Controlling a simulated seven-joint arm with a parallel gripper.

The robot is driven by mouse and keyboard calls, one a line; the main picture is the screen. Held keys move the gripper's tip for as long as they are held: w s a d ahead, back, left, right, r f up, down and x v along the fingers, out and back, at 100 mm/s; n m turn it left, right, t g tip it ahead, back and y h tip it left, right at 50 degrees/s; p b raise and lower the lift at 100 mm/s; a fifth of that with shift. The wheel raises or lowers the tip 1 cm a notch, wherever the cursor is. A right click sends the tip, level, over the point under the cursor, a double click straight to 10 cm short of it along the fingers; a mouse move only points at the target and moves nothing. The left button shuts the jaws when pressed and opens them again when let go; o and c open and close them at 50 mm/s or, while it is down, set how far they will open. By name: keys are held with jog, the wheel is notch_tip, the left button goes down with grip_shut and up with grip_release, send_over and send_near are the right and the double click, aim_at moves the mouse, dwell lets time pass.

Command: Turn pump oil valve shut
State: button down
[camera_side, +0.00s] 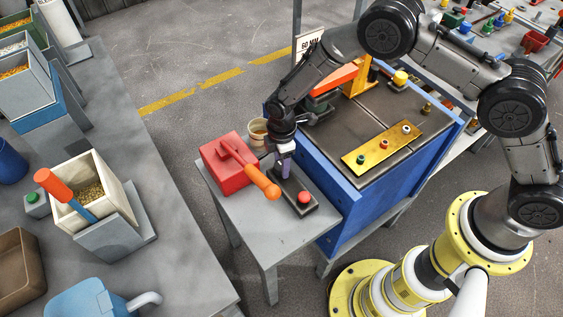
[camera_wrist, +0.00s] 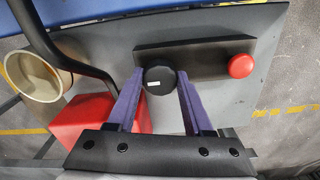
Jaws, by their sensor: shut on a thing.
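My gripper (camera_side: 284,168) points down at the small grey side table. In the wrist view, its two purple fingers (camera_wrist: 160,82) stand on either side of a round black knob (camera_wrist: 159,81) with a small white mark and are shut on it. The knob sits at one end of a dark oblong base (camera_wrist: 205,58). A red button (camera_wrist: 240,66) is at the other end and also shows in the side view (camera_side: 304,197). In the side view the fingers hide the knob. I cannot tell the valve's turn position.
A red box (camera_side: 222,168) with an orange-handled lever (camera_side: 262,184) stands left of my gripper. A cream cup (camera_side: 258,131) is behind it. A blue cabinet (camera_side: 340,215) with a brass plate (camera_side: 370,152) on top rises close on the right. A dark curved bar (camera_wrist: 57,45) crosses the wrist view's upper left.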

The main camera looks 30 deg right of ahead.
jog(key=shift+c, duration=1.5)
grip_release()
jog(key=shift+r, duration=0.1)
notch_tip(320, 180, up, 14)
